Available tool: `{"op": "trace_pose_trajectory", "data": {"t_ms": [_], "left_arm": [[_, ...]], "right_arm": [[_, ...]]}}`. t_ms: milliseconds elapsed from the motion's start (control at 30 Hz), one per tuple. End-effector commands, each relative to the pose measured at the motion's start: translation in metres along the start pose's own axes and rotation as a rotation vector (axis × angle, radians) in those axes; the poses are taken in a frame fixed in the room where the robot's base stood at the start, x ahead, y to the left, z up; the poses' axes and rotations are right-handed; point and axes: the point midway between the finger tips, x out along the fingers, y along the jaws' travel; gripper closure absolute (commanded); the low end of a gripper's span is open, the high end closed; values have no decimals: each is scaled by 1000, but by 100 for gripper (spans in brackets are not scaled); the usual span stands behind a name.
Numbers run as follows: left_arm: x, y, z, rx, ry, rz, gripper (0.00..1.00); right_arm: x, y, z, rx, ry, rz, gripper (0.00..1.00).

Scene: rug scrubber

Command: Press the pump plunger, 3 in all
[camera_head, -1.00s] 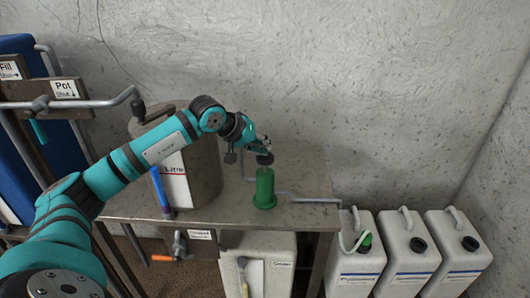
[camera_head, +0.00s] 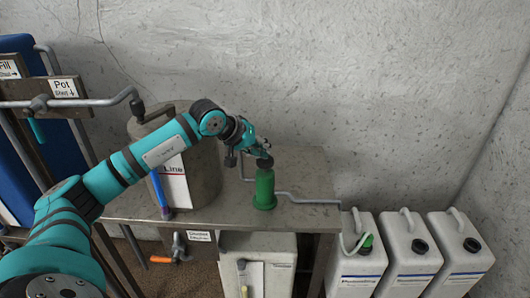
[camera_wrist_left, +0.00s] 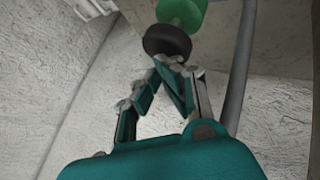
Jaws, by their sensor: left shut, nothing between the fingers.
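The pump is an upright green cylinder (camera_head: 264,190) on the metal bench, with a dark round plunger knob (camera_head: 265,162) on top. In the left wrist view the dark knob (camera_wrist_left: 167,44) is just beyond my fingertips, with the green body (camera_wrist_left: 182,10) behind it. My left gripper (camera_head: 262,153) is shut and empty, with its tips right at the knob; they look to be touching it, though the exact contact is hard to tell. Its closed tips also show in the left wrist view (camera_wrist_left: 172,64). My right gripper is not in view.
A large metal tank (camera_head: 200,172) stands left of the pump, with a blue tube (camera_head: 161,192) at its front. A grey pipe (camera_head: 300,198) runs right from the pump. Several white jugs (camera_head: 408,262) stand right of the bench (camera_head: 305,175). The bench's back right is clear.

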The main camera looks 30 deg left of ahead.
Motion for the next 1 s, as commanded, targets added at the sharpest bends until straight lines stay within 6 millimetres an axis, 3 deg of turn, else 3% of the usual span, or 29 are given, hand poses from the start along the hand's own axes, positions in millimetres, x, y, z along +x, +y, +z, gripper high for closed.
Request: {"op": "trace_pose_trajectory", "data": {"t_ms": [667, 1000], "left_arm": [[5, -4, 5, -1, -7, -4, 100], [-6, 4, -3, 0, -5, -3, 100]], "right_arm": [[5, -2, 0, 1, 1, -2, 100], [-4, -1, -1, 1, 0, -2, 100]]}}
